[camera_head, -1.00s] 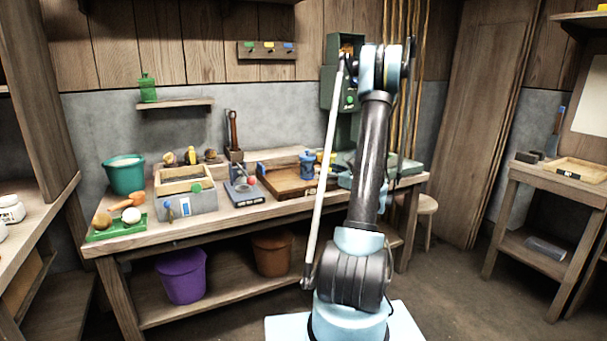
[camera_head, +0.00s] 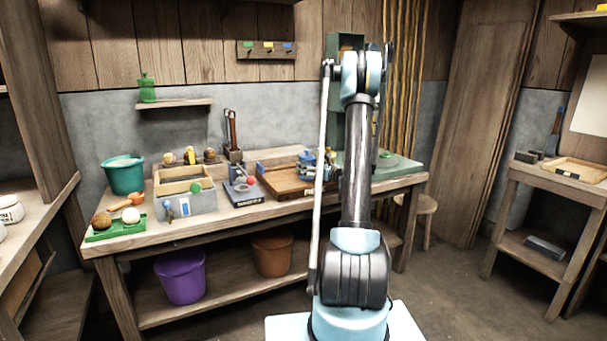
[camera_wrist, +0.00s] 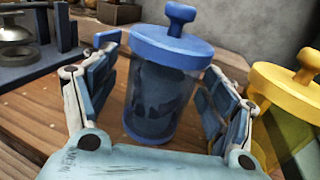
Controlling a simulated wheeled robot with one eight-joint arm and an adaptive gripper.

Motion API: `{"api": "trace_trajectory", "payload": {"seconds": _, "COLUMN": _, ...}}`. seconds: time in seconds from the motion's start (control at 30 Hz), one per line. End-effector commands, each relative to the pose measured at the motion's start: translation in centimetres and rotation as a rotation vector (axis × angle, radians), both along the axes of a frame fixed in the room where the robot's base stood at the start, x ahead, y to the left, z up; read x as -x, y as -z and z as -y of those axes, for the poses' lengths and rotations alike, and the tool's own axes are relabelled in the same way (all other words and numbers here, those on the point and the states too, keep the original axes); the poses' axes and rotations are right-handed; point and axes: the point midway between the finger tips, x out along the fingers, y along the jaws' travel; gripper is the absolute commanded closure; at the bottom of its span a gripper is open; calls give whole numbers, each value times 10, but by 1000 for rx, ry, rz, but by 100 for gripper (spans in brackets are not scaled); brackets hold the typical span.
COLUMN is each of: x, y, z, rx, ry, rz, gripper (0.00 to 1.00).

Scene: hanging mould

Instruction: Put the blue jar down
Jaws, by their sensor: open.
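The blue jar (camera_wrist: 165,85) stands upright on the wooden board (camera_wrist: 40,110) in the wrist view. It has a clear blue body and a blue lid with a knob. My gripper (camera_wrist: 160,95) is open around it, with one padded finger on each side. A gap shows on the left side of the jar; on the right the finger is close, and I cannot tell if it touches. In the head view the jar (camera_head: 307,158) is small at the right of the wooden tray (camera_head: 285,181), partly merged with my gripper.
A yellow jar (camera_wrist: 285,105) stands just right of my right finger. A green board (camera_head: 398,165) lies at the bench's right end.

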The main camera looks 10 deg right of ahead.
Motion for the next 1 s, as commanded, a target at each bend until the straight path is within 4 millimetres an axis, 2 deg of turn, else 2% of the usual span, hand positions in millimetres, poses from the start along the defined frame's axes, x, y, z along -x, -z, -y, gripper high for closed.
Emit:
{"api": "trace_trajectory", "payload": {"seconds": 0.1, "x": -6, "y": 0, "z": -5, "rx": 0, "ry": 1, "rz": 0, "gripper": 23}}
{"api": "trace_trajectory", "payload": {"seconds": 0.3, "x": -6, "y": 0, "z": -5, "rx": 0, "ry": 1, "rz": 0, "gripper": 25}}
{"api": "trace_trajectory", "payload": {"seconds": 0.5, "x": -6, "y": 0, "z": -5, "rx": 0, "ry": 1, "rz": 0, "gripper": 70}}
{"api": "trace_trajectory", "payload": {"seconds": 0.57, "x": -6, "y": 0, "z": -5, "rx": 0, "ry": 1, "rz": 0, "gripper": 83}}
{"api": "trace_trajectory", "payload": {"seconds": 0.63, "x": -6, "y": 0, "z": -5, "rx": 0, "ry": 1, "rz": 0, "gripper": 83}}
{"api": "trace_trajectory", "payload": {"seconds": 0.67, "x": -6, "y": 0, "z": -5, "rx": 0, "ry": 1, "rz": 0, "gripper": 88}}
{"api": "trace_trajectory", "payload": {"seconds": 0.87, "x": -6, "y": -2, "z": -5, "rx": 0, "ry": 0, "rz": 0, "gripper": 88}}
{"api": "trace_trajectory", "payload": {"seconds": 1.0, "x": -6, "y": -10, "z": -5, "rx": 0, "ry": 0, "rz": 0, "gripper": 88}}
